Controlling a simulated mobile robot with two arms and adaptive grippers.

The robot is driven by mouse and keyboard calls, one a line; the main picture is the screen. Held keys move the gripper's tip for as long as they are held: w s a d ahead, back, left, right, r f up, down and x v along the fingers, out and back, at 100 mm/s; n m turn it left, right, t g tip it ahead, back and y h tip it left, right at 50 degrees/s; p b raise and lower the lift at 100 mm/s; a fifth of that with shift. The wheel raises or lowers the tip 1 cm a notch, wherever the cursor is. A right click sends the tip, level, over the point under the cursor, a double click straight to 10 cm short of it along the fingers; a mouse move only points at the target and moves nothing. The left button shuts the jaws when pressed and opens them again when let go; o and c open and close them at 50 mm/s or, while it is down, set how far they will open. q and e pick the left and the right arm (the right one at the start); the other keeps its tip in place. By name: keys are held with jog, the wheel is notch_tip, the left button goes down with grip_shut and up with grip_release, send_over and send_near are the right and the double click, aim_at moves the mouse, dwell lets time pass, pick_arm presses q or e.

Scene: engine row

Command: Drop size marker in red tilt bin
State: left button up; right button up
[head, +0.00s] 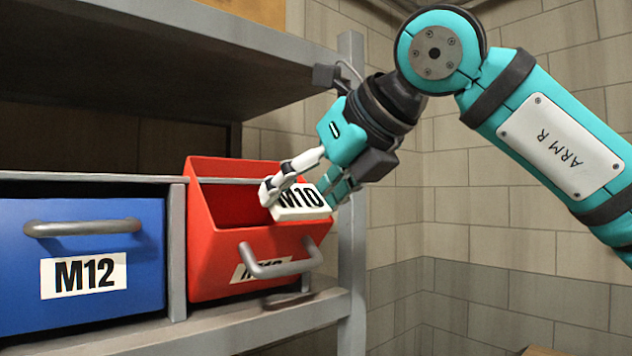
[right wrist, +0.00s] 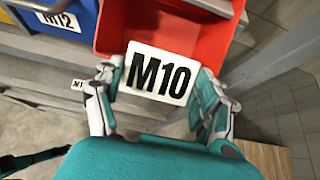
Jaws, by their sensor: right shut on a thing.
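The size marker (head: 302,203) is a white block with black "M10" lettering. My right gripper (head: 298,192) is shut on it and holds it at the open top of the red tilt bin (head: 215,255), near its right side. In the right wrist view the marker (right wrist: 158,75) sits between the two fingers, with the red bin (right wrist: 185,25) just beyond it. The bin is tilted out of the shelf, with a grey handle and a partly hidden label on its front. The part of its inside that shows is empty.
A blue bin (head: 95,255) labelled M12 stands shut to the left, its grey handle (head: 82,227) sticking out. A grey shelf board (head: 170,50) hangs above the bins, and a grey upright (head: 351,200) stands just right of the red bin.

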jog(key=shift+w+a+r+p, duration=0.25)
jog(key=shift+w+r+p, duration=0.05)
jog(key=shift+w+p, duration=0.15)
jog(key=shift+w+a+r+p, duration=0.25)
jog(key=shift+w+p, duration=0.15)
jog(key=shift+w+a+r+p, duration=0.4)
jog(key=shift+w+a+p, duration=0.2)
jog(key=shift+w+p, duration=0.2)
jog(key=shift+w+a+r+p, duration=0.35)
jog(key=shift+w+a+p, duration=0.2)
jog(key=shift+w+p, duration=0.2)
jog(key=o, duration=1.2)
jog(key=shift+s, duration=0.1)
jog(key=v, duration=1.2)
